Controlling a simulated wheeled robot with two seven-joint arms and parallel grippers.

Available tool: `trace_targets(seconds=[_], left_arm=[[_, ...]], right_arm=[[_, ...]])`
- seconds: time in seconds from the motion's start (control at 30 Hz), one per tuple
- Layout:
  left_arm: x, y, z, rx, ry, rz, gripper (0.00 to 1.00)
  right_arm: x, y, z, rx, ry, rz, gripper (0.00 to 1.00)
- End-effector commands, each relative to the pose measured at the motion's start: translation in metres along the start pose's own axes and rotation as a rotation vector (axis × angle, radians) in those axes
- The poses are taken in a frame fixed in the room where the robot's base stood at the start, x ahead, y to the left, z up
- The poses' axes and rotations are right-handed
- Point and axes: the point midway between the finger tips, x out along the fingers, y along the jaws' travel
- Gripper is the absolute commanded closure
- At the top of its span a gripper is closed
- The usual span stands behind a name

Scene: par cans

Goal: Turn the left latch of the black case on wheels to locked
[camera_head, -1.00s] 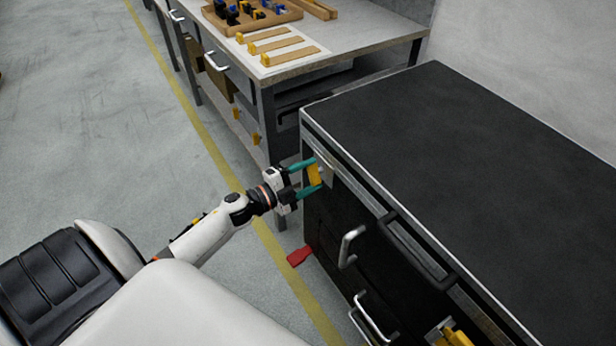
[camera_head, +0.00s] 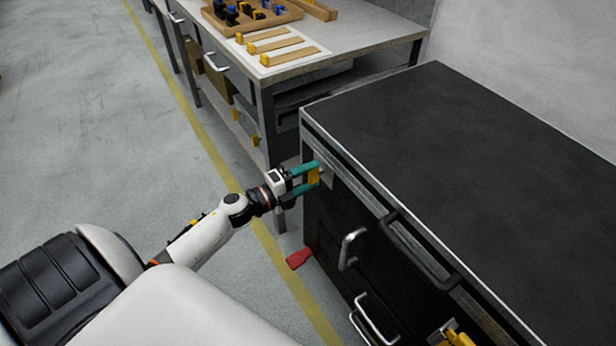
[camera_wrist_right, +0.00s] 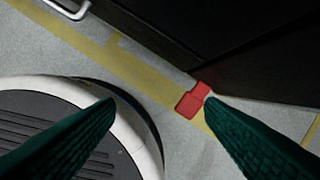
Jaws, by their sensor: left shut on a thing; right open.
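The black case (camera_head: 440,150) stands at the right in the head view, with a flat dark top and silver edges. Its left latch (camera_head: 314,177) is a yellow piece on a metal plate near the left upper corner of the front. My left gripper (camera_head: 312,176) has its teal fingers shut on this latch, one above and one below. A second yellow latch (camera_head: 452,337) shows at the bottom edge, partly cut off. My right gripper (camera_wrist_right: 160,112) is open and empty in the right wrist view, above the floor beside the case. It is not in the head view.
A workbench (camera_head: 345,50) with a wooden tray (camera_head: 285,18) stands behind the case. A red pedal-like piece (camera_head: 299,258) sits low at the case's front and also shows in the right wrist view (camera_wrist_right: 193,100). Metal handles (camera_head: 350,248) stick out from the front.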

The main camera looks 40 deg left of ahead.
Motion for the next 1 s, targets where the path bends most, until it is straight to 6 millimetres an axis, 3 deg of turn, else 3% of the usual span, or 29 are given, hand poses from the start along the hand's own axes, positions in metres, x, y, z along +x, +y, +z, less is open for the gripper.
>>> trace_targets(seconds=[0.2,0.23,0.37,0.73,1.0], left_arm=[[-0.001,-0.002,0.001,0.004,-0.001,-0.004,0.65],[-0.001,-0.002,0.001,0.005,-0.001,-0.004,0.39],[0.000,-0.001,0.000,0.003,-0.001,-0.003,0.20],[-0.008,-0.001,0.000,0.001,0.000,-0.003,0.20],[-0.059,-0.002,0.001,0.000,0.001,-0.006,0.20]], right_arm=[[0.000,0.000,0.000,0.000,0.001,0.000,0.37],[0.000,0.000,0.000,0.000,0.001,0.000,0.37],[0.000,0.000,0.000,0.000,0.001,0.000,0.37],[0.000,0.000,0.000,0.000,0.000,0.000,0.37],[0.002,0.000,-0.003,0.000,0.002,0.000,0.37]])
